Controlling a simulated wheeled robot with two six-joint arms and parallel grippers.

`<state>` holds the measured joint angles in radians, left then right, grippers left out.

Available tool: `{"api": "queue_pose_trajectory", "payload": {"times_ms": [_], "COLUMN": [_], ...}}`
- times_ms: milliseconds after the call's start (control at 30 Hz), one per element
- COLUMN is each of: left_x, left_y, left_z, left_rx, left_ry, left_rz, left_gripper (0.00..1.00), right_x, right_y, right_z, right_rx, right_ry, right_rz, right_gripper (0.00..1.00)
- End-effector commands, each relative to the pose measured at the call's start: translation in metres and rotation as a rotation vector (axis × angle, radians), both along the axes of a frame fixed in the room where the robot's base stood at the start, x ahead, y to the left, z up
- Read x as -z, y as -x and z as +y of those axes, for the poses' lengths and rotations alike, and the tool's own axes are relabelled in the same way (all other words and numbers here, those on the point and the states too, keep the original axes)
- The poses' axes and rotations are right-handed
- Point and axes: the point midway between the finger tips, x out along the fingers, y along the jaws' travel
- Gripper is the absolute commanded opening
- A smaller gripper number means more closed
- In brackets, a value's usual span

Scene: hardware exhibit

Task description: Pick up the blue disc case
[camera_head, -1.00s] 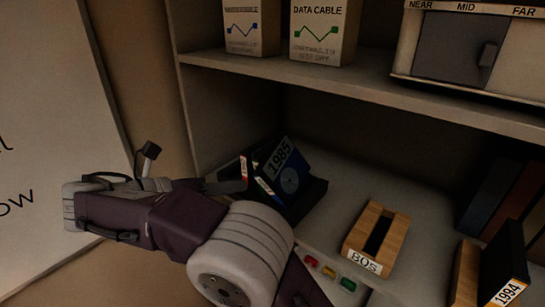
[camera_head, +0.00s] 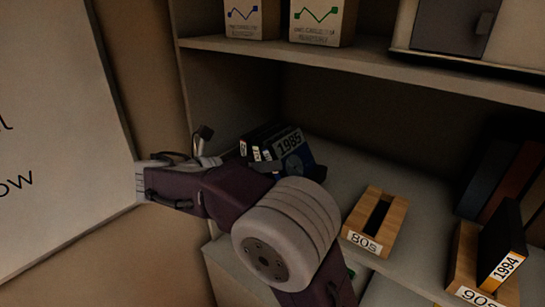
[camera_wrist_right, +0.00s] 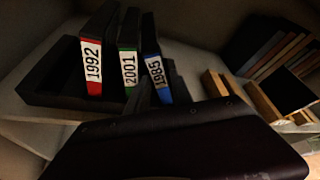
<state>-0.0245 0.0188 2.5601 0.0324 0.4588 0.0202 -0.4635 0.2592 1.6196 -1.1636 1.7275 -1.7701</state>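The blue disc case (camera_head: 294,160), labelled 1985, stands on the lower shelf at the right end of a row of cases. In the right wrist view the blue case (camera_wrist_right: 156,76) shows its label, beside the green-marked 2001 case (camera_wrist_right: 129,65) and the red-marked 1992 case (camera_wrist_right: 92,65). My left gripper is not in view.
A wooden 80s holder (camera_head: 376,222) with an empty slot stands to the right. A 90s holder (camera_head: 466,262) with a 1994 case (camera_head: 503,248) is further right. The upper shelf (camera_head: 380,68) overhangs the cases. A white panel (camera_head: 60,130) is at left.

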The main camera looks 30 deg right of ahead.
Motion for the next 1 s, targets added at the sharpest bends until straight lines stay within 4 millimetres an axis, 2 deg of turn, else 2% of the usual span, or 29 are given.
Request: {"api": "queue_pose_trajectory", "payload": {"times_ms": [100, 267, 300, 367, 800, 1000], "left_x": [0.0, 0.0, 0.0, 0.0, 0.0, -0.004], "left_y": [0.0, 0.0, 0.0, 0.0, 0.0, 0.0], "left_z": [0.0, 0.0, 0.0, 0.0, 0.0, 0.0], "left_rx": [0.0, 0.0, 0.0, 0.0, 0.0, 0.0], "left_ry": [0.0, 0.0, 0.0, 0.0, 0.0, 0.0], "left_rz": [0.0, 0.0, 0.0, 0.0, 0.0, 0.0], "left_gripper": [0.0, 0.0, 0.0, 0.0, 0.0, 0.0], "right_x": [0.002, 0.002, 0.002, 0.002, 0.001, -0.019], "right_y": [-0.001, -0.001, -0.001, -0.001, -0.001, -0.001], "right_z": [-0.006, -0.006, -0.005, -0.005, -0.005, -0.005], "right_rx": [0.0, -0.001, -0.001, -0.002, -0.002, -0.002], "right_ry": [0.0, -0.001, -0.001, -0.001, -0.001, -0.003], "right_rz": [-0.001, -0.001, -0.001, -0.002, -0.003, -0.007], "right_gripper": [0.27, 0.27, 0.16, 0.0, 0.0, 0.0]}}
